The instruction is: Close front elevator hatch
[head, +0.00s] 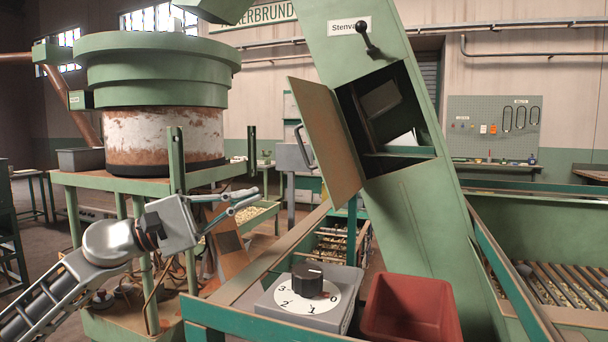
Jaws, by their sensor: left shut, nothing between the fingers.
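The elevator hatch (327,143) is a brownish panel with green edges, hinged on the green slanted elevator housing (408,215). It stands open, swung out to the left of a dark square opening (384,108). A dark handle (304,147) sits on its left side. My left gripper (250,203) is at the left, below and left of the hatch. It is shut and empty, pointing right, apart from the hatch. My right gripper is not in view.
A grey box with a dial knob (307,280) and a red bin (409,308) stand at the front below the hatch. Green rails (275,250) run beside them. A large green drum machine (155,85) stands at the left. A lever (367,38) sits above the opening.

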